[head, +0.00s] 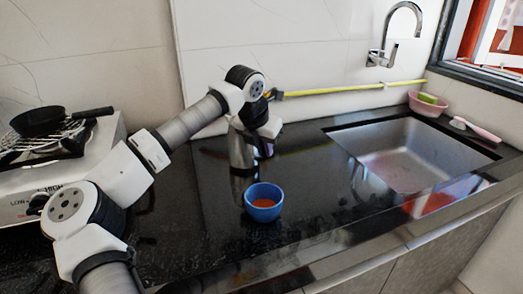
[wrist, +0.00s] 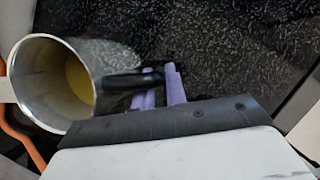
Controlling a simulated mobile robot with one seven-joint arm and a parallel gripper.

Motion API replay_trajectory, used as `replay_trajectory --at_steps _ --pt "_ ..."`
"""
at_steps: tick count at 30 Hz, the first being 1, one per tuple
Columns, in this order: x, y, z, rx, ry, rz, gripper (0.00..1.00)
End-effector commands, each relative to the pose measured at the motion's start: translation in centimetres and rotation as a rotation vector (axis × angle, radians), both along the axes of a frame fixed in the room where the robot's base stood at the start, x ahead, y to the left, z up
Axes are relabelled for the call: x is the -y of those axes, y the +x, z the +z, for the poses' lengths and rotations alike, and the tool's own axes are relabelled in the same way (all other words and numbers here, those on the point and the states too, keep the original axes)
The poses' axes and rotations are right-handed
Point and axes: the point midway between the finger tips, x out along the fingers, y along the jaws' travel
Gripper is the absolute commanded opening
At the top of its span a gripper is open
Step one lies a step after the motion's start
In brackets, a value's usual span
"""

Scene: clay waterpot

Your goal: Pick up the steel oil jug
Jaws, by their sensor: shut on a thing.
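The steel oil jug (head: 238,152) stands on the black counter near the back wall in the head view, partly hidden behind my arm's end. The wrist view looks down into its open top and shows its shiny wall (wrist: 32,90), yellowish oil inside and a black handle (wrist: 120,82). My gripper (wrist: 160,86) has purple fingers and is shut on the jug's handle, to the right of its body. In the head view my gripper (head: 264,150) is small and dark beside the jug. Whether the jug's base touches the counter is hard to tell.
A blue bowl (head: 264,208) with orange contents stands in front of the jug. A sink (head: 415,150) with a tap (head: 385,52) is at the right. A white stove (head: 50,180) with a black pan (head: 38,121) is at the left. The counter between bowl and sink is clear.

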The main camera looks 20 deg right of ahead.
Motion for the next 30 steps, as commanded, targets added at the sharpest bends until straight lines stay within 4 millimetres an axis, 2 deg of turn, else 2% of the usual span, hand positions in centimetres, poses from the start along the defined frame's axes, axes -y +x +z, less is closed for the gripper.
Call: replay_trajectory --at_steps 5,12,18,24,30 --pt "0.1 0.0 3.5 0.006 0.000 0.001 0.00" --pt "0.1 0.0 10.5 0.006 -0.001 0.001 0.00" --pt "0.1 0.0 15.3 0.005 -0.001 0.000 0.00" --pt "0.1 0.0 18.0 0.002 -0.001 -0.001 0.00" --pt "0.0 0.0 18.8 0.002 -0.001 -0.001 0.00"
